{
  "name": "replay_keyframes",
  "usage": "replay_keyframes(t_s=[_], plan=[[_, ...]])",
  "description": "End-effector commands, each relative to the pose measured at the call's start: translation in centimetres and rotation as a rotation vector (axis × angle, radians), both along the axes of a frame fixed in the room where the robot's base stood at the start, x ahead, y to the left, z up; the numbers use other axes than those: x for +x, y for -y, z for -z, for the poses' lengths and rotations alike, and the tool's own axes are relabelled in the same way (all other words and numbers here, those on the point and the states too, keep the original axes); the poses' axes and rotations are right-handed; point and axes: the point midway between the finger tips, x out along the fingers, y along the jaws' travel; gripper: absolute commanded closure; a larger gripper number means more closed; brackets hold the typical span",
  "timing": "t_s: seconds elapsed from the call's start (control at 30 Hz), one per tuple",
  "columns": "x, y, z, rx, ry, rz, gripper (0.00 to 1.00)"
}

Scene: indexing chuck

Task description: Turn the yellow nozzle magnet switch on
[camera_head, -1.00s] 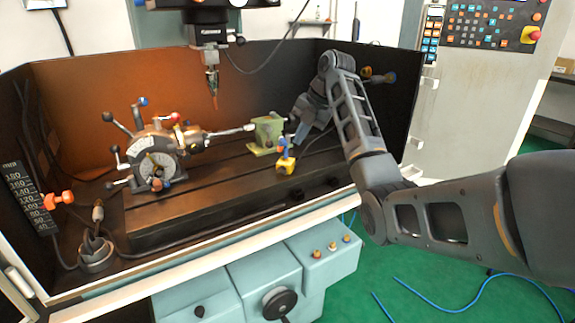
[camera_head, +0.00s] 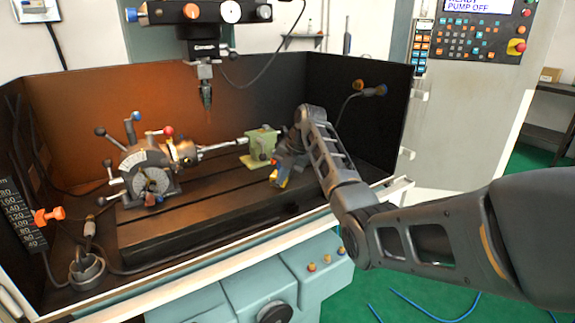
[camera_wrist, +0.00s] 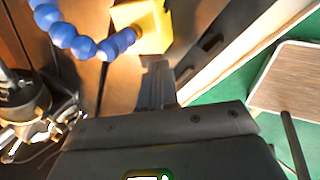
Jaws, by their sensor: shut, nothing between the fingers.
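The yellow nozzle magnet (camera_head: 283,182) stands on the machine table near its right end, mostly hidden behind my arm in the head view. In the wrist view its yellow block (camera_wrist: 152,22) is at the top, with a blue segmented hose (camera_wrist: 82,45) curving to the left. My gripper (camera_wrist: 157,66) is shut and empty, its tips just below the block's near face in the picture. I cannot tell whether they touch it. In the head view my gripper (camera_head: 284,170) is partly hidden by its own wrist. I cannot make out the switch or its setting.
A green tailstock (camera_head: 262,146) stands just behind and left of the magnet. The indexing chuck (camera_head: 148,170) with several ball-ended levers is at the left. A spindle head (camera_head: 205,85) hangs above. The enclosure's front rim (camera_head: 240,240) runs along the near side.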

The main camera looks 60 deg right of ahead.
Motion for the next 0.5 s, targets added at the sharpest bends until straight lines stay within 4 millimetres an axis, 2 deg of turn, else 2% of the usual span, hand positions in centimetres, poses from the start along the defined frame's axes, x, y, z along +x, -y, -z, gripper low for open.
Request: replay_keyframes(t_s=[0.2,0.5], plan=[[0.32,-0.06,0.84,0.000,0.000,0.000,1.00],[0.31,-0.06,0.86,0.000,0.001,0.000,1.00]])
